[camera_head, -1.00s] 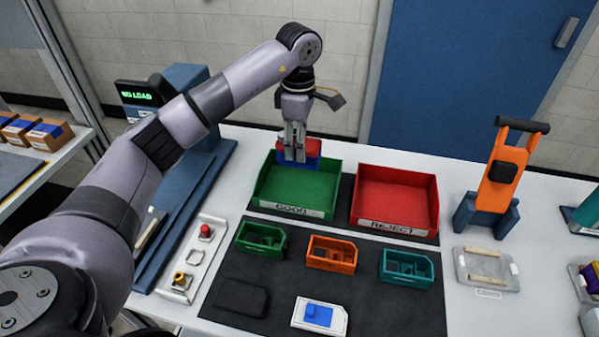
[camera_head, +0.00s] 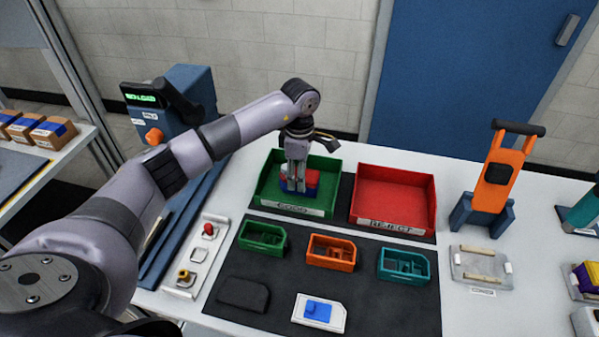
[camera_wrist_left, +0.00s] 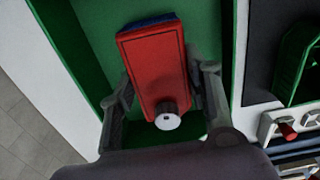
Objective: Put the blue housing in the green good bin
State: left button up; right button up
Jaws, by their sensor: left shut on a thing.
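The blue housing (camera_head: 290,185) carries a red top and is low inside the green good bin (camera_head: 330,180), near its front wall. My left gripper (camera_head: 297,181) points down into this bin and is shut on the housing. In the left wrist view, the red top (camera_wrist_left: 152,65) with a silver knob lies between the two fingers, and a strip of blue shows at its far end. The green bin floor (camera_wrist_left: 95,50) shows around it. The housing's underside is hidden, so I cannot tell whether it touches the floor. My right gripper is not in view.
The red reject bin (camera_head: 394,190) stands right of the good bin. Small green (camera_head: 262,238), orange (camera_head: 331,252) and teal (camera_head: 404,265) trays sit in front on a dark mat. An orange-handled fixture (camera_head: 495,180) stands at the right.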

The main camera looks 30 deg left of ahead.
pick_arm(q)
jog(key=o, duration=1.2)
jog(key=shift+o, duration=0.2)
notch_tip(320, 180, up, 12)
jog(key=b, duration=0.3)
jog(key=shift+r, duration=0.1)
